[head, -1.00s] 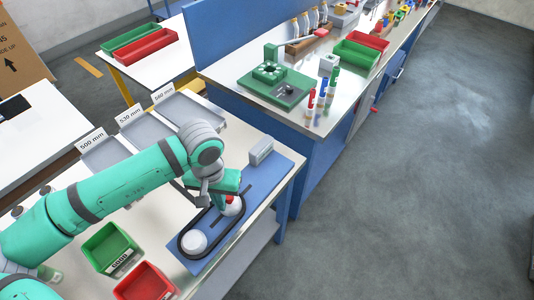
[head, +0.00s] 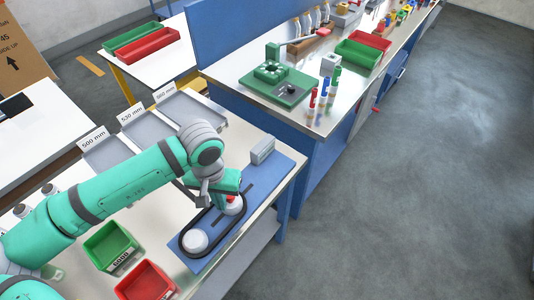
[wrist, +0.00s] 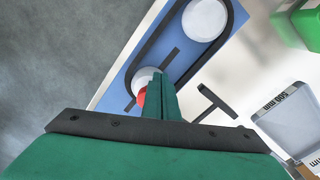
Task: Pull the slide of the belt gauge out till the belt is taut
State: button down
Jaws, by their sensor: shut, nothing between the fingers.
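The belt gauge is a blue board (head: 262,187) on the near table, with a black belt (head: 212,248) looped round two white pulleys. One pulley (head: 196,241) is at the near end; the slide's pulley (head: 236,207) is partly under my gripper. A red knob (head: 231,198) sits on the slide; in the wrist view the knob (wrist: 141,97) shows just left of my fingers. My gripper (wrist: 160,88) is shut and empty, pointing down at the slide. Whether it touches the knob is hidden. In the wrist view, blue shows between the belt and the far pulley (wrist: 204,18).
A grey block (head: 263,151) stands at the board's far end. A green bin (head: 110,247) and a red bin (head: 146,282) stand left of the board. Grey trays marked in mm (head: 107,152) lie behind my arm. The floor at right is clear.

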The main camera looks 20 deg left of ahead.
jog(key=shift+w+r, duration=0.2)
jog(key=shift+r, duration=0.6)
jog(key=shift+d+r, duration=0.2)
jog(key=shift+r, duration=0.35)
jog(key=shift+s+a+r, duration=0.1)
jog(key=shift+s+r, duration=0.05)
jog(key=shift+r, duration=0.9)
jog(key=shift+s+a+r, duration=0.1)
jog(key=shift+r, duration=0.95)
jog(key=shift+w, duration=0.1)
